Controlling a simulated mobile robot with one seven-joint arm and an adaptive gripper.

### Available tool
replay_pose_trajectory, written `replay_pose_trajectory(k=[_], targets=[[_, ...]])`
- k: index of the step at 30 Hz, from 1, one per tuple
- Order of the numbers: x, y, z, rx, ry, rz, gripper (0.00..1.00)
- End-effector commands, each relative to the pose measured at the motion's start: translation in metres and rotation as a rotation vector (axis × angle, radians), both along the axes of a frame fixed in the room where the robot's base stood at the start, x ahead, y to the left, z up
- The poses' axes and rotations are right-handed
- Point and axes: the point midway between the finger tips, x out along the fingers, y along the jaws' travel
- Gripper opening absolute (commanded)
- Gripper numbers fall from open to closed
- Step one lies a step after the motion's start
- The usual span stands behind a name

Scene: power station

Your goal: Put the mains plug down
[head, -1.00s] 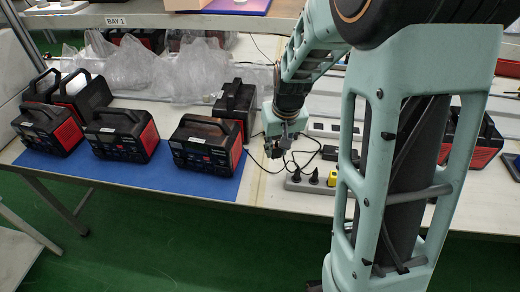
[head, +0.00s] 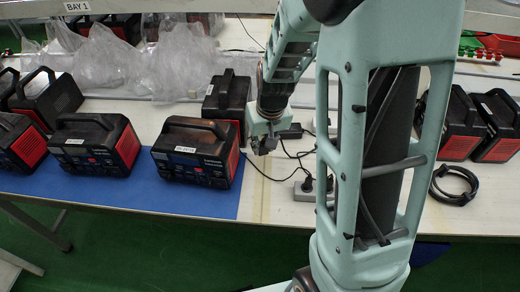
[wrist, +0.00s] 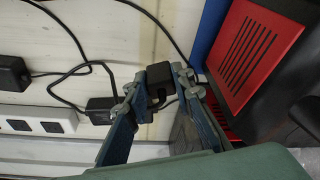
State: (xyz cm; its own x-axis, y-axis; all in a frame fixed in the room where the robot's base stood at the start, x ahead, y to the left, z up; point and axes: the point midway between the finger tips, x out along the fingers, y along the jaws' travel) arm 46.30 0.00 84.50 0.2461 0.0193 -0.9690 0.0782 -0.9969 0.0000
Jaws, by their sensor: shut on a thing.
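My gripper (head: 264,146) is shut on a small black mains plug (wrist: 160,76), held between the fingertips in the wrist view. In the head view the gripper is over the white table, just right of the front-right power station (head: 196,152). The held plug is dark and hard to make out there. A dark cable passes beside the plug in the wrist view; where it joins the plug is not clear. Whether the plug touches the table cannot be told.
A grey power strip (head: 307,193) with black plugs in it lies right of the gripper, partly behind my arm. A black adapter (wrist: 103,108) and loose cables lie nearby. Black-and-red power stations stand on the blue mat (head: 120,194). A coiled cable (head: 455,186) lies at right.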

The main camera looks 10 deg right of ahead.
Motion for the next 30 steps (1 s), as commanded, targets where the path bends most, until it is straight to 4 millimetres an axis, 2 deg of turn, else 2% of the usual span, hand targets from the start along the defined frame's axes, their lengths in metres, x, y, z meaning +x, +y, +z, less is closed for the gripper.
replay_pose_trajectory(k=[3,8,17,25,26,30], targets=[[-0.003,0.0,-0.018,0.0,0.001,0.0,0.0],[-0.007,0.001,-0.035,0.0,0.0,-0.001,0.0],[-0.007,0.001,-0.035,0.0,0.0,0.0,0.0],[-0.007,0.001,-0.044,0.0,0.0,0.0,0.0],[-0.007,0.001,-0.044,0.0,0.0,0.0,0.23],[-0.007,0.001,-0.042,0.0,0.0,0.0,0.39]])
